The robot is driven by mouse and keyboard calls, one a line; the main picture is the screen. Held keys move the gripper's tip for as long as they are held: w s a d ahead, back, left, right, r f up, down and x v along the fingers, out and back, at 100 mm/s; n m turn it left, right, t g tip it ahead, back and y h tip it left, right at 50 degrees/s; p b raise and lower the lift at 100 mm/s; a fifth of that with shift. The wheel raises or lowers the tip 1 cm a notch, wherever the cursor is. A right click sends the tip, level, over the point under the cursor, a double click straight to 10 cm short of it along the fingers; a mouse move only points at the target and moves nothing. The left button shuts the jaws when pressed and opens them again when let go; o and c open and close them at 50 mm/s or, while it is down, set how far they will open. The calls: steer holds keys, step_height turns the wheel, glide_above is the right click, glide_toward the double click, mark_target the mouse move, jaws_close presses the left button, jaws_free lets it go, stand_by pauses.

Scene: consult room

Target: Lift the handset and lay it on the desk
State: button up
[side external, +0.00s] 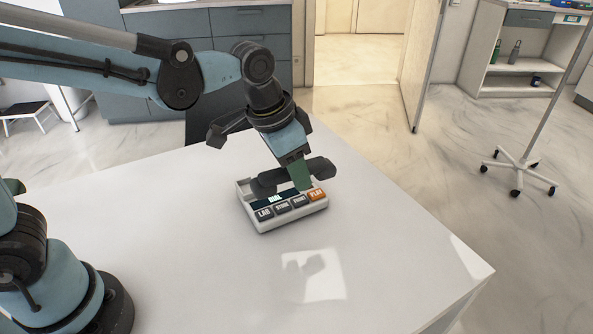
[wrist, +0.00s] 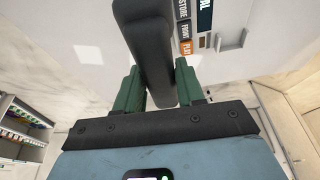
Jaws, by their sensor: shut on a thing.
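The black handset (side external: 322,168) is held between the green fingers of my gripper (side external: 300,176), over the back part of the phone base. In the wrist view the handset (wrist: 146,45) runs lengthwise between the two fingers of my gripper (wrist: 160,88). The pale phone base (side external: 286,215) sits on the white desk (side external: 190,225) with dark keys, one orange key and a lit display. In the wrist view the base (wrist: 229,58) shows to the right of the handset, with part of it cut off. The handset looks raised off the base; the gap's height is hard to judge.
The desk is clear to the left, in front and to the right of the base. The desk's right corner (side external: 492,270) is in the foreground. A wheeled stand (side external: 524,166) and a shelf unit (side external: 515,68) stand well behind it.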

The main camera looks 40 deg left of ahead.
mark_target(331, 261)
steer(key=s+d+f+m+h, duration=0.15)
steer(key=d+f+m, duration=0.3)
steer(key=d, duration=0.45)
steer(key=shift+n+g+y, duration=0.25)
steer(key=shift+n+g, duration=0.05)
steer(key=shift+n, duration=0.05)
steer(key=shift+s+a+f, duration=0.1)
steer(key=shift+s+f, duration=0.05)
steer(key=shift+f, duration=1.7)
steer(key=shift+s+f, duration=0.1)
steer(key=shift+f, duration=1.75)
steer(key=shift+f, duration=0.55)
steer(key=o, duration=1.2)
